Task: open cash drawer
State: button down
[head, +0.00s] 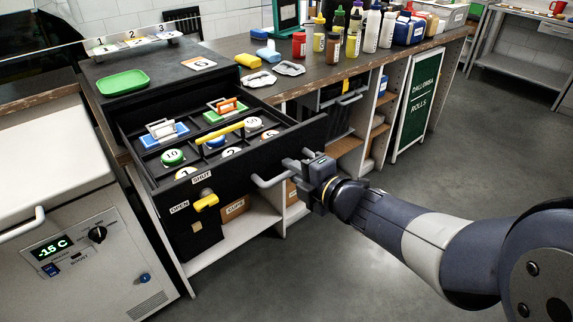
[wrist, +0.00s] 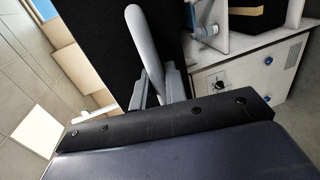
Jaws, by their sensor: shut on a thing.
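The black cash drawer (head: 253,174) stands pulled out from the counter in the head view, its inside showing. It holds round numbered discs, clips on blue and green pieces and a yellow bar. Its front has a grey bar handle (head: 268,181) and a yellow knob (head: 206,202) between OPEN and SHUT labels, set nearer OPEN. My gripper (head: 306,168) is shut on the right end of the handle. In the wrist view the grey handle (wrist: 147,50) passes between the fingers (wrist: 158,92), in front of the dark drawer front.
A white freezer (head: 75,230) stands at the left. A green tray (head: 123,82) and several bottles (head: 350,36) are on the counter above. A green sign board (head: 418,100) stands right of the shelves. The floor (head: 450,140) at the right is clear.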

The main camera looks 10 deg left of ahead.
dwell(0.3)
jog(key=c, duration=1.5)
grip_release()
jog(key=p+v, duration=0.1)
jog(key=v, duration=1)
jog(key=shift+p, duration=0.4)
jog(key=shift+w+f, duration=0.1)
jog(key=b+x, duration=0.1)
jog(key=x, duration=1)
jog(key=shift+b, duration=0.4)
